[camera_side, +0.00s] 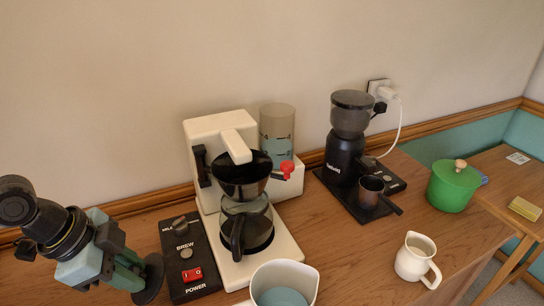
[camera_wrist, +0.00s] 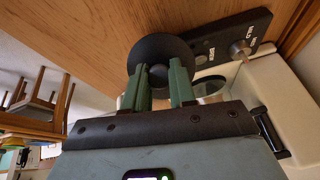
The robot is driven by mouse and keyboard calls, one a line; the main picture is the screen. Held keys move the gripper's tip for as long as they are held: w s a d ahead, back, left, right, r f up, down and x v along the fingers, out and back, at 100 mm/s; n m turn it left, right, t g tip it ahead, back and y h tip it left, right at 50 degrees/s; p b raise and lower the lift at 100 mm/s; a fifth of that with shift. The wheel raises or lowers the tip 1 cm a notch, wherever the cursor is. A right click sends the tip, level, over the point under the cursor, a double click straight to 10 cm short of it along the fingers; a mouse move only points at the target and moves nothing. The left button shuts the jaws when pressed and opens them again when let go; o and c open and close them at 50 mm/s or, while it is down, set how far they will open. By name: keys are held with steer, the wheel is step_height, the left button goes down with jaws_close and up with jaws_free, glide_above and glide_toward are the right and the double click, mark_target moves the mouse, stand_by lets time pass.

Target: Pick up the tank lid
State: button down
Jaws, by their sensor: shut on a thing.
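The tank lid is a round black disc with a small knob, seen at my fingertips in the wrist view (camera_wrist: 160,48) and at the lower left of the side view (camera_side: 153,278). My gripper (camera_wrist: 160,77) is shut on its knob, with one green finger on each side. In the side view my gripper (camera_side: 138,268) is left of the control panel, and the lid looks tilted on edge. I cannot tell whether it touches the counter. The clear water tank (camera_side: 277,140) stands at the back right of the white coffee maker (camera_side: 222,127), and no lid shows on it.
The black control panel (camera_side: 187,262) lies close right of the lid. A glass carafe (camera_side: 247,230) sits in the coffee maker. A white jug (camera_side: 283,277) stands in front. A black grinder (camera_side: 345,155), cream pitcher (camera_side: 413,257) and green pot (camera_side: 453,188) stand to the right.

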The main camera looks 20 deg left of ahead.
steer(key=s+d+r, duration=0.5)
steer(key=s, duration=0.2)
steer(key=w+d+r, duration=0.3)
steer(key=w+r, duration=0.1)
steer(key=shift+w+a+f, duration=1)
steer(key=shift+w+f, duration=0.5)
steer(key=shift+f, duration=0.3)
steer(key=shift+w+a+f, duration=1.05)
steer(key=shift+w+f, duration=0.5)
steer(key=shift+f, duration=0.3)
steer(key=shift+w+a+f, duration=1)
steer(key=shift+w+f, duration=0.5)
steer(key=shift+f, duration=0.3)
steer(key=shift+f, duration=0.15)
